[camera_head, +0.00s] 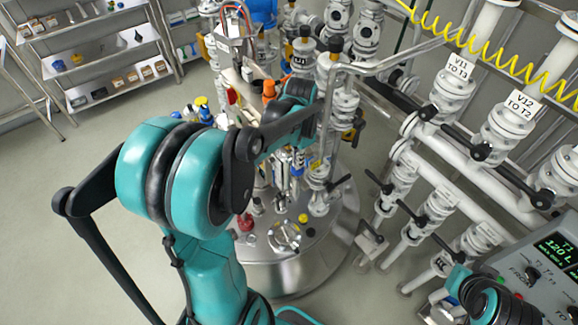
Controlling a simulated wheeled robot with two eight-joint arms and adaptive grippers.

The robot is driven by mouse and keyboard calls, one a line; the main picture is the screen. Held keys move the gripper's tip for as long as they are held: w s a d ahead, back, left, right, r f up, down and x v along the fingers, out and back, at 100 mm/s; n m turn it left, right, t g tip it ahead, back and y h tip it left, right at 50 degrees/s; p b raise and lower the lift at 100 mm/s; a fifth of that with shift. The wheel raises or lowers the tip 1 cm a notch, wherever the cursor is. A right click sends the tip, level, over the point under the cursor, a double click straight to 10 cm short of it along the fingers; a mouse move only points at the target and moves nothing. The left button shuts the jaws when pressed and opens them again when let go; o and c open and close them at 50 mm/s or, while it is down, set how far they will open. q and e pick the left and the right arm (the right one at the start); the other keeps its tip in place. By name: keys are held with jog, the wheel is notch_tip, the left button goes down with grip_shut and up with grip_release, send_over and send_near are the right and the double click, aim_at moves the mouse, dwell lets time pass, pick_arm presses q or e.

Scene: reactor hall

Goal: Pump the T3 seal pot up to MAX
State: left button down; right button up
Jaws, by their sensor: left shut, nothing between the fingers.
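My left arm reaches from the bottom across the middle to the crowded equipment on the round steel vessel top (325,245). My left gripper (302,92) is at the far end of this arm, among white pipes and valves. It is shut and holds nothing; its fingertips are mostly hidden. I cannot pick out the T3 seal pot, its MAX mark or its pump handle for certain; my arm covers part of that area. A valve labelled V11 TO T3 (452,88) stands to the right. My right gripper is not in view.
A second valve, V12 TO T2 (508,125), and several black-handled valves line the right side. A yellow coiled hose (480,48) hangs above. A control panel (548,262) reads T1 120 L. Steel shelves (95,45) stand at upper left; the floor at left is clear.

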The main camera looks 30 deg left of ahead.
pick_arm(q)
jog(key=shift+r, duration=0.5)
jog(key=shift+f, duration=0.15)
jog(key=shift+f+b, duration=1.7)
jog(key=shift+f, duration=0.3)
jog(key=shift+r, duration=0.1)
jog(key=shift+r+p, duration=1.55)
jog(key=shift+r, duration=0.55)
jog(key=shift+f, duration=0.2)
